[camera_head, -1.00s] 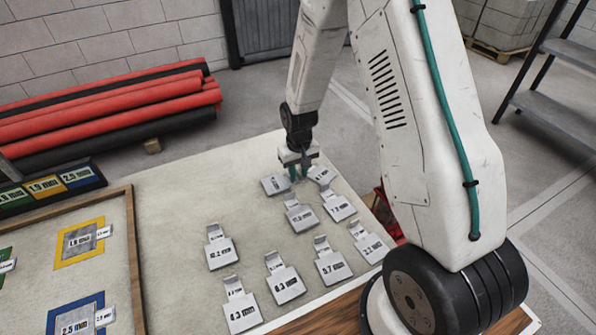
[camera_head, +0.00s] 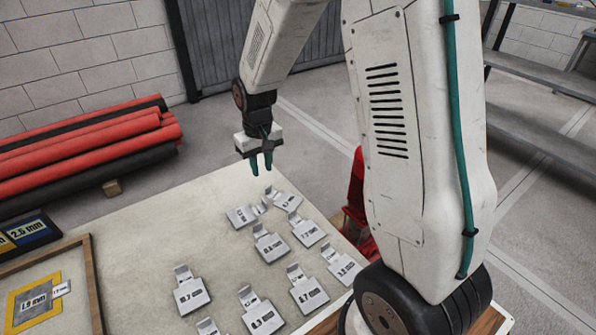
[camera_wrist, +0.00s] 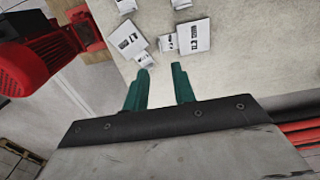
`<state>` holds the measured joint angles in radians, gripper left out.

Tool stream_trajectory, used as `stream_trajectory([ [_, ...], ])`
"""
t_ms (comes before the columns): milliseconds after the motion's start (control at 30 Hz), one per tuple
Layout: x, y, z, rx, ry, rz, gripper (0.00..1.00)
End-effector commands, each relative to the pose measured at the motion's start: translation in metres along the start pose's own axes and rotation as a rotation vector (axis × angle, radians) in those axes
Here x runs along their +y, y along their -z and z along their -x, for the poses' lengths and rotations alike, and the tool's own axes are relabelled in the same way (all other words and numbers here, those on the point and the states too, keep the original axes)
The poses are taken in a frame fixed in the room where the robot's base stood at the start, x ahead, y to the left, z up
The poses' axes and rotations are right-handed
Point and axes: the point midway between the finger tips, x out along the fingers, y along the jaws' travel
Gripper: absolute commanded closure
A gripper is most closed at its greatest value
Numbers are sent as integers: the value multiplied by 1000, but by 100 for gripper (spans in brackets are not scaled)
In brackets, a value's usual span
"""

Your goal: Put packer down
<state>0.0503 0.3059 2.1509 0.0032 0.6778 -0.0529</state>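My gripper (camera_head: 261,164) hangs above the far end of the table, its two teal fingers pointing down. In the wrist view my gripper (camera_wrist: 160,68) has its fingertips apart with nothing between them. A grey packer (camera_head: 242,216) lies flat on the table below, turned sideways, its narrow tab toward the right. A second packer (camera_head: 286,200) lies just right of it, close to its tab. The wrist view shows two packers beyond the fingertips, one labelled 2.7 mm (camera_wrist: 127,39) and another (camera_wrist: 193,36). I cannot tell for certain which label the sideways packer carries.
More packers lie nearer on the table, including one (camera_head: 190,294) at the left. A wooden-framed board (camera_head: 92,290) with a yellow-bordered 1.9 mm slot (camera_head: 18,310) is at left. Red machinery (camera_head: 357,205) stands beyond the table's right edge. The table's left middle is bare.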

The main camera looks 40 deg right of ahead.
Motion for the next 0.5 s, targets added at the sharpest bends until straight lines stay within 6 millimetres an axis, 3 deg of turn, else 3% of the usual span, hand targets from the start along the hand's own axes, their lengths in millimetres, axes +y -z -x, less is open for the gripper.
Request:
stream_trajectory([
  [33,-1,-8,19,13,-1,1,74],
  [200,-6,-50,78,34,-2,1,74],
  [500,-15,-141,155,66,-4,1,74],
])
